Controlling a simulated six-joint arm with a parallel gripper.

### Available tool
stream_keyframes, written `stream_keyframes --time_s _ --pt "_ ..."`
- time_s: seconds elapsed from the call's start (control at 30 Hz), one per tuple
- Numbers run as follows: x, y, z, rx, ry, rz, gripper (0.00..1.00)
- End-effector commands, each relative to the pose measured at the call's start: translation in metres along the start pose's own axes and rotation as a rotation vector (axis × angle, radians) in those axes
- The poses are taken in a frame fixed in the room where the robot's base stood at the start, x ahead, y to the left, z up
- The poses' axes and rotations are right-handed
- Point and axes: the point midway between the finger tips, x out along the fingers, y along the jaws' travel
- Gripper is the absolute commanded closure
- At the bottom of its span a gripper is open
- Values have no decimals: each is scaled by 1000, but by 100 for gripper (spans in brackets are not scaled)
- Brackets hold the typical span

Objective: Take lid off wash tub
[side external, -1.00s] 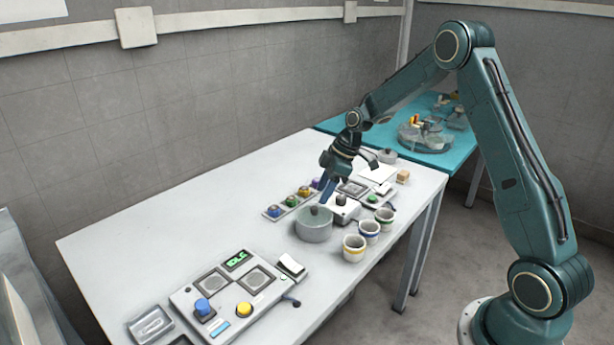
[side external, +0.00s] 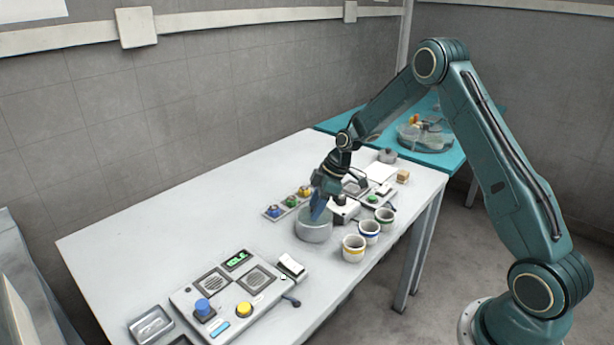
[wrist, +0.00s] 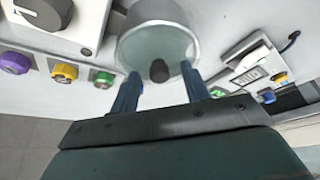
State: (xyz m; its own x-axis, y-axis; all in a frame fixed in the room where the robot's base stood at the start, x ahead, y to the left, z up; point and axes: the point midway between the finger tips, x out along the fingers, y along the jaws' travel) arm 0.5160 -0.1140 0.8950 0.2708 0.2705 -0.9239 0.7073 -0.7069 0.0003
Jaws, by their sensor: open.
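The wash tub (side external: 313,232) is a round grey pot on the white table, with its lid (wrist: 160,45) on top. A dark knob (wrist: 159,72) stands at the lid's middle in the wrist view. My gripper (side external: 319,213) is open right over the lid and hides the knob in the side view. In the wrist view its two blue fingers stand on either side of the knob, with gaps visible between them and it.
Three cups (side external: 369,231) stand right of the tub, and a strip of coloured knobs (side external: 289,202) lies behind it. A box with a dial (side external: 343,212) sits close by. A control panel (side external: 225,297) is at the front left. The table's back left is clear.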

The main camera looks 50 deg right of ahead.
Motion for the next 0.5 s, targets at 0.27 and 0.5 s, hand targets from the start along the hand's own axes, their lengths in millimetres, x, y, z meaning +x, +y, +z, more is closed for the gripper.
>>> stream_keyframes --time_s 0.27,0.5 --pt "0 0 0 0 0 0 54" --pt "0 0 0 0 0 0 73"
